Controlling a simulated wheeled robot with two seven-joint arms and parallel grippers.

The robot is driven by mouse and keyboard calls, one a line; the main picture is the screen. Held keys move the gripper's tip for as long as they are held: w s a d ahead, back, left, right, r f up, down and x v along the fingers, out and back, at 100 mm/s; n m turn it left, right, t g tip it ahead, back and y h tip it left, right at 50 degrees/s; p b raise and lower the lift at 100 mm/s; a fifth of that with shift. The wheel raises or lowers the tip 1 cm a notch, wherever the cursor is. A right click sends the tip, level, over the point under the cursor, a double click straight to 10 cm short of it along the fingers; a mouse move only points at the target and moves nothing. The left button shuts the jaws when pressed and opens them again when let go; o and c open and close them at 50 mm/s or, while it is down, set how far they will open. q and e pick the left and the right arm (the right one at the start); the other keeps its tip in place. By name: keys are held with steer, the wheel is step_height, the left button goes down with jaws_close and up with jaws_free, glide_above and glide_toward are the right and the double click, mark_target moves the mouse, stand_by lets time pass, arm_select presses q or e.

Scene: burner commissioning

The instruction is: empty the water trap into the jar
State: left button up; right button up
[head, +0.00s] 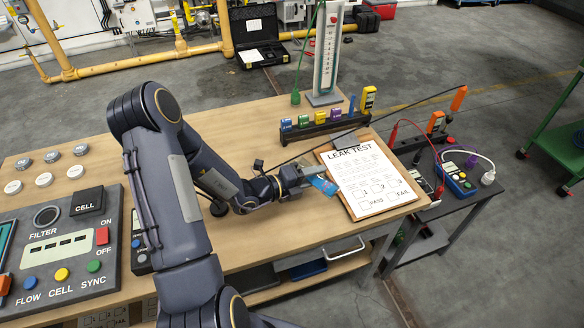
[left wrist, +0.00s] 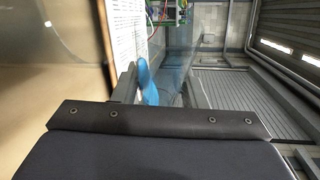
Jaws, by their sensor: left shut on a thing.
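My left gripper (head: 308,178) is low over the workbench, at the left edge of the clipboard. It is shut on a small bright blue piece (head: 325,186), which sticks out toward the clipboard. The blue piece also shows in the left wrist view (left wrist: 148,82), with a faint clear area beside it. I cannot tell whether this piece is the water trap. I cannot pick out a jar in either view. My right gripper is not in view.
The LEAK TEST clipboard (head: 368,180) lies at the bench's right end. A rack (head: 325,126) of coloured pieces and a tall gauge (head: 327,55) stand behind. A control panel (head: 70,250) fills the left front. A side table (head: 480,190) holds meters.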

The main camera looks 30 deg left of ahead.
mark_target(302, 162)
arm_select(q)
steer(key=shift+a+r+n+h+p, duration=0.25)
steer(key=shift+r+n+h+p, duration=0.15)
steer(key=shift+r+n+p, duration=0.45)
steer(key=shift+d+f+t+p, duration=0.1)
steer(key=shift+d+t+p, duration=0.2)
steer(key=shift+p, duration=0.1)
steer(key=shift+r+n+h+p, duration=0.2)
steer(key=shift+n+h+p, duration=0.15)
steer(key=shift+n, duration=0.1)
steer(key=shift+a+r+n+p, duration=0.15)
steer(key=shift+r+n+p, duration=0.15)
steer(key=shift+n, duration=0.1)
stand_by(0.3)
